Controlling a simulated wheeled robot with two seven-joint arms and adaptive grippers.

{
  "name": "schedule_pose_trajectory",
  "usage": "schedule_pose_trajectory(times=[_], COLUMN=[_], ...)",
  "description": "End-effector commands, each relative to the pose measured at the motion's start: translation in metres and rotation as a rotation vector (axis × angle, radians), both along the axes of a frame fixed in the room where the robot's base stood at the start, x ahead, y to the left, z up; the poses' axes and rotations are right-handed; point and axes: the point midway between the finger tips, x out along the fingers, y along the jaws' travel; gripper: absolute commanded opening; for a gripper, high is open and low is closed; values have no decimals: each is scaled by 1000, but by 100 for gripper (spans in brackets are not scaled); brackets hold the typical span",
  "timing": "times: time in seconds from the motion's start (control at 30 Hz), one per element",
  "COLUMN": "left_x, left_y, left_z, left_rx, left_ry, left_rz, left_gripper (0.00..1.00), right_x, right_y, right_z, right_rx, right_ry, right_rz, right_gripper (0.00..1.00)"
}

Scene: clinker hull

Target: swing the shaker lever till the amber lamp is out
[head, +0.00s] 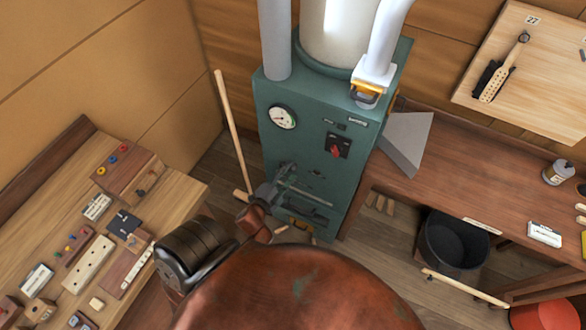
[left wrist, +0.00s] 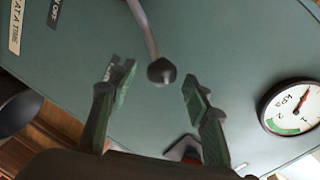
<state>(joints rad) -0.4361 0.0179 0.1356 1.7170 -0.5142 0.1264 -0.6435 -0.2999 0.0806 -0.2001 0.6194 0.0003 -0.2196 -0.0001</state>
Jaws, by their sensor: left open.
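The shaker lever (left wrist: 150,28) is a grey bent rod with a dark knob (left wrist: 162,72) in the left wrist view. My left gripper (left wrist: 152,98) is open, with one finger on each side of the knob and gaps between. In the head view my left gripper (head: 268,192) is at the lower front of the green cabinet (head: 305,150), by a grey rod that it partly hides. I cannot make out the amber lamp for certain, nor whether it is lit. My right gripper is not in view.
The cabinet carries a round gauge (head: 282,116) and a red switch (head: 336,150). A wooden pole (head: 232,125) leans at its left. A workbench (head: 185,185) with small parts stands left. Another bench (head: 455,160) and a black bucket (head: 452,243) are right.

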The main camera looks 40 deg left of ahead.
Motion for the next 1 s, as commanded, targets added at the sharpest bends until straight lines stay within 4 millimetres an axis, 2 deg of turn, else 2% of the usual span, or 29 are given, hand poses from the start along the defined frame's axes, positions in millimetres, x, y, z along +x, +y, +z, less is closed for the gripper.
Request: schedule_pose_trajectory(times=[0.03, 0.2, 0.4, 0.53, 0.87, 0.93, 1.0], left_x=[-13, -47, -74, -81, -82, -82, -84], left_y=[-2, -8, -14, -16, -17, -17, -19], left_z=[1, 7, 13, 14, 14, 6, -14], left_rx=[0, 1, 0, 1, 0, -15, -56], left_ry=[3, 3, 1, 0, 1, 10, 38], left_rz=[2, 2, 0, -1, -1, 1, 9], left_gripper=[45, 45, 45, 45, 45, 45, 45], right_x=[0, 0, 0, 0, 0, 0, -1], right_y=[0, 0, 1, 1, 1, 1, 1], right_z=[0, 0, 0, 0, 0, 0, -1], right_rx=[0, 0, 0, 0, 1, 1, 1], right_ry=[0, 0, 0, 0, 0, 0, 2], right_rz=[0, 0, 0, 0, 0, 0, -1], right_gripper=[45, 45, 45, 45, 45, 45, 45])
